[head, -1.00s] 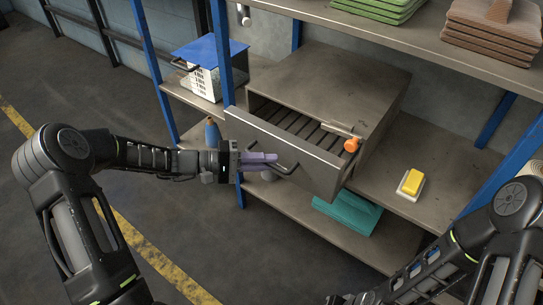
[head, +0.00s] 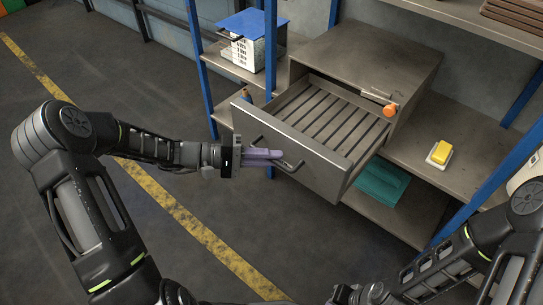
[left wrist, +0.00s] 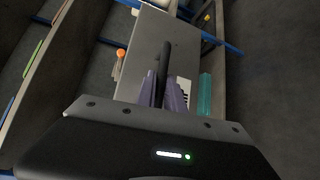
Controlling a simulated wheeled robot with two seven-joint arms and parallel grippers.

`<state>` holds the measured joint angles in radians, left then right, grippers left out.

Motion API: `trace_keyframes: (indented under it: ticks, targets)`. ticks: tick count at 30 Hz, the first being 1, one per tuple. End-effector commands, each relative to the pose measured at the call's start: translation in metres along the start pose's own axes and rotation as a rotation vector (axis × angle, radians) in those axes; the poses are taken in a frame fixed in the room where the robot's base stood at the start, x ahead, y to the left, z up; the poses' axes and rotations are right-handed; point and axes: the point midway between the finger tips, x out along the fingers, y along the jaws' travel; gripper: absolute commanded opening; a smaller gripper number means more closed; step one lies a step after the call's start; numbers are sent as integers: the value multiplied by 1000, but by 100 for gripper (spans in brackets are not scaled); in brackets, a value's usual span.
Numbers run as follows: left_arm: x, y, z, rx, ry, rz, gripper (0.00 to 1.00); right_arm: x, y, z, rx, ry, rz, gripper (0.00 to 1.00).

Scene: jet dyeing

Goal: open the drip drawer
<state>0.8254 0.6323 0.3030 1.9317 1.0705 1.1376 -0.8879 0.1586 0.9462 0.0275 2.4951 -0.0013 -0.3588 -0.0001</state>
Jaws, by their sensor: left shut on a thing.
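The drip drawer (head: 302,150) is a grey metal drawer with a slatted floor, pulled well out of its grey cabinet (head: 367,52). A dark bar handle (head: 288,166) sits on its front panel. My left gripper (head: 272,157), with purple fingers, is shut on that handle. In the left wrist view the purple fingers (left wrist: 172,95) close around the dark handle bar (left wrist: 163,65), with the drawer front (left wrist: 143,55) beyond. My right gripper (head: 352,295) is low at the bottom edge of the head view; its fingers do not show clearly.
An orange knob (head: 390,110) sits at the cabinet's right side. A teal folded stack (head: 383,183) lies on the lower shelf under the drawer. A blue-lidded white box (head: 250,45) stands left. The floor in front is clear.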

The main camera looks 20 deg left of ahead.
Motion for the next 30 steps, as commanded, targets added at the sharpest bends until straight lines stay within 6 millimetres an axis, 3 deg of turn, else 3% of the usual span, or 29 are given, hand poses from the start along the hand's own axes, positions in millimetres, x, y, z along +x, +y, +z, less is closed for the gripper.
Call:
trace_keyframes:
  ticks: [2,3,10,20,30]
  targets:
    - [0,-1,0,0,1,-2,0,0,0,0,0,0,0,0]
    - [0,-1,0,0,1,-2,16,0,0,0,0,0,0,0]
    - [0,0,0,0,1,-1,34,0,0,0,0,0,0,0]
    - [-3,0,-1,0,1,0,34,-1,0,0,0,0,0,0]
    - [-51,0,-1,0,4,-2,34,-6,-2,0,-1,0,0,0]
